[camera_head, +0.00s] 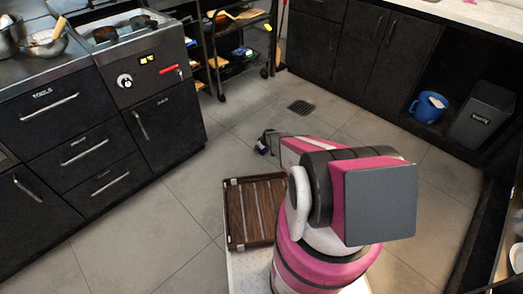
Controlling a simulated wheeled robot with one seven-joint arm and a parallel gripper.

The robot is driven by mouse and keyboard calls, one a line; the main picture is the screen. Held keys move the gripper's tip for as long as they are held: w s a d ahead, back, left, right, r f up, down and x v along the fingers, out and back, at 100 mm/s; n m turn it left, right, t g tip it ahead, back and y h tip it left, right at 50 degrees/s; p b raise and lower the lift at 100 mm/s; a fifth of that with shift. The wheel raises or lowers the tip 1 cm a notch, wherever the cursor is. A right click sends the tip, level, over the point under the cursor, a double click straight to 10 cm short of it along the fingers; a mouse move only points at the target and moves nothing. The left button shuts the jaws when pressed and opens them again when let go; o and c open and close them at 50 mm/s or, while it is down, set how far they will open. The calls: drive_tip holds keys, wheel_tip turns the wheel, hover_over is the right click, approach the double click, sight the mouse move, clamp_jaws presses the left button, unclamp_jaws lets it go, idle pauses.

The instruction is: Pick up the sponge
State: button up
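I cannot make out a sponge for certain in the head view. A small yellow item (268,27) shows at the edge of the wire rack, too small to identify.
A blue bucket (428,107) and a dark grey bin (482,115) stand in an open cabinet bay at right. A slatted wooden tray (231,215) lies beside my arm. Black drawers (85,152) line the left. The tiled floor (135,237) between is clear, with a drain (301,107).

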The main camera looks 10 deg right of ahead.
drive_tip(key=c, duration=1)
drive_tip(key=shift+r, duration=0.5)
wheel_tip(320, 180, up, 4)
drive_tip(key=shift+s+f, duration=0.1)
drive_tip(key=shift+f, duration=0.1)
drive_tip(key=s+a+r, duration=0.1)
drive_tip(key=a+r, duration=0.1)
drive_tip(key=a, duration=0.1)
drive_tip(key=s+a+r, duration=0.2)
drive_tip(key=a, duration=0.2)
drive_tip(key=s+a+r, duration=0.2)
drive_tip(key=a, duration=0.1)
drive_tip(key=shift+s+a+r, duration=0.15)
drive_tip(key=shift+r, duration=0.05)
